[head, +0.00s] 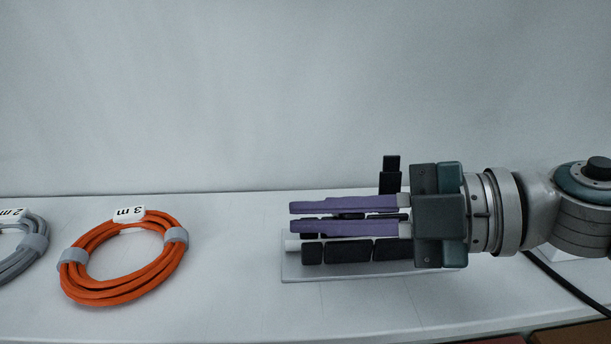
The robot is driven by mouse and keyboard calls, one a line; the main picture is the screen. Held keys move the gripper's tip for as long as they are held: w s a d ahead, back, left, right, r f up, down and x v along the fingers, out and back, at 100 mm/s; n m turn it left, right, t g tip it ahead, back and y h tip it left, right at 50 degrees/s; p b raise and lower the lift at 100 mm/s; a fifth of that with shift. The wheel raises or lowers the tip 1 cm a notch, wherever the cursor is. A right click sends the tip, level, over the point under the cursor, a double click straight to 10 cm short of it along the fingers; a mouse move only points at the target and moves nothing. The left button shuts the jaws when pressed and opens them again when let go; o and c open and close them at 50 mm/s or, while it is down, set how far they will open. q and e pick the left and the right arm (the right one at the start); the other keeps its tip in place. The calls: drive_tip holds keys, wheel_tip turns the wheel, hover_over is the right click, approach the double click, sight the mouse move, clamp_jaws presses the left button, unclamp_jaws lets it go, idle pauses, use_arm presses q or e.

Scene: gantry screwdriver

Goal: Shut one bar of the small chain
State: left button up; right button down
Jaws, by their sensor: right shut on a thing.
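The small chain (348,251) is a row of black links lying on a pale grey plate (330,276). Dark upright pieces (390,174) rise at the back, just left of my right gripper's body; they look like raised bars, though I cannot be sure. My right gripper (294,218) comes in from the right, with its purple fingers level over the chain and pointing left. It is shut on a part of the chain; dark parts show between the fingers. The fingers and gripper body hide much of the chain's rear and right end. My left gripper is not in view.
An orange cable coil (108,288) with a "3 m" tag lies on the white table to the left. A grey coil (25,250) is cut off at the left edge. A black cable (565,284) runs at lower right. The table between orange coil and plate is clear.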

drive_tip(key=shift+s+f, duration=0.1)
idle(0.5)
drive_tip(key=c, duration=1)
unclamp_jaws()
